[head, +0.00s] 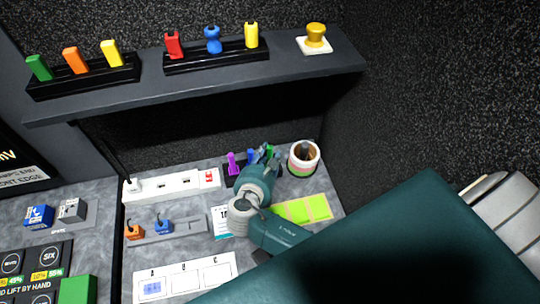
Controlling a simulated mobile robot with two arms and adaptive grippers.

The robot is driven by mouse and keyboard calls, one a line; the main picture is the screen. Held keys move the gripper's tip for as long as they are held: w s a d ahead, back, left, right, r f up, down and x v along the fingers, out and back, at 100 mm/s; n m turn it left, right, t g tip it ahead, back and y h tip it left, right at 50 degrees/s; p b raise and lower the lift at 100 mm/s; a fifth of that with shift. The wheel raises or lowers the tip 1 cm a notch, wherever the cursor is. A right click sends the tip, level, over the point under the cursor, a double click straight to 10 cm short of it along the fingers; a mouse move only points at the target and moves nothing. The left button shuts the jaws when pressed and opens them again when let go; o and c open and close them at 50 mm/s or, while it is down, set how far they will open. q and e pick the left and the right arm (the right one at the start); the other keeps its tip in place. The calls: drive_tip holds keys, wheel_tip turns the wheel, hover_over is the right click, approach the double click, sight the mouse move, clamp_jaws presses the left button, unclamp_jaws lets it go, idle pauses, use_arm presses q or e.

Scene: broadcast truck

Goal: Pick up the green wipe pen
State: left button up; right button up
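A green pen (270,150) stands at the right end of a small dark holder (228,171) at the back of the desk. Only a little green shows past my gripper's fingers. A purple pen (232,163) and a blue pen (251,156) stand to its left in the same holder. My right gripper (267,155) is right at the green pen, its fingers overlapping it in the picture. I cannot tell whether the fingers touch it or how far they are closed. My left gripper is not in view.
A round cup (303,160) stands close to the right of my gripper. A white power strip (170,186) lies to the left. Yellow-green notes (305,208) lie in front. A shelf (210,84) with coloured items overhangs the desk's back. A speckled wall (440,90) bounds the right.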

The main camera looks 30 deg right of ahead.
drive_tip(key=shift+w+d+f, duration=0.3)
drive_tip(key=shift+w+d, duration=0.05)
drive_tip(key=shift+w, duration=0.05)
drive_tip(key=c, duration=0.7)
wheel_tip(320, 180, up, 10)
drive_tip(key=shift+r, duration=0.1)
